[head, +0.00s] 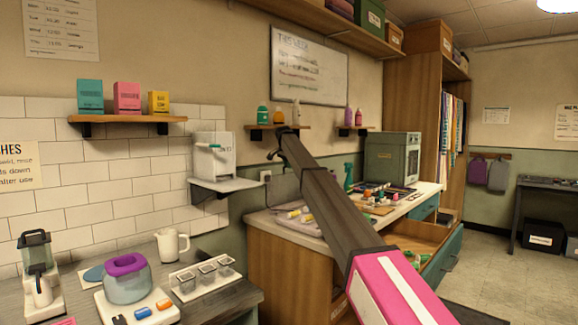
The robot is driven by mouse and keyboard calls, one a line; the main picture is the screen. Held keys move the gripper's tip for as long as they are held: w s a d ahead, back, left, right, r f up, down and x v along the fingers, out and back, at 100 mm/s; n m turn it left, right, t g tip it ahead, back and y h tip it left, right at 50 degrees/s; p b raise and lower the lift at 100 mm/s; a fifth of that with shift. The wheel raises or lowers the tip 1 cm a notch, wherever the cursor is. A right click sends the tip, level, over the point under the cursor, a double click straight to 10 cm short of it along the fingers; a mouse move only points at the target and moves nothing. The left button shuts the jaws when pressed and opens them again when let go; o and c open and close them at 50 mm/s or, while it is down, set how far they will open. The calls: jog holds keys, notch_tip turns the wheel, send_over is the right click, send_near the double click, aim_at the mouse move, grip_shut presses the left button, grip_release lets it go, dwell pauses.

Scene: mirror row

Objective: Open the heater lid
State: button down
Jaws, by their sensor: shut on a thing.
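A rounded grey-green pot (128,286) with a thick purple top (126,264) stands on a white board on the left counter. It looks like the heater, though no label confirms this. The purple top sits on the pot and has a darker recess in its middle. My arm runs from the pink link at the bottom right up to a dark far end near the small wall shelf. It is well to the right of the pot and apart from it.
Beside the pot are a white jug (172,245), a tray of small cups (203,277) and a blender-like machine (38,268). A white dispenser (213,160) stands on a wall ledge. Right of my arm, a drawer (425,240) stands open below the cluttered worktop.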

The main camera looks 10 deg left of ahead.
jog(key=c, duration=1.2)
grip_release()
jog(key=shift+s+r, duration=0.1)
jog(key=shift+r, duration=0.05)
jog(key=v, duration=1)
jog(key=shift+r, duration=0.25)
jog(key=shift+s, duration=0.15)
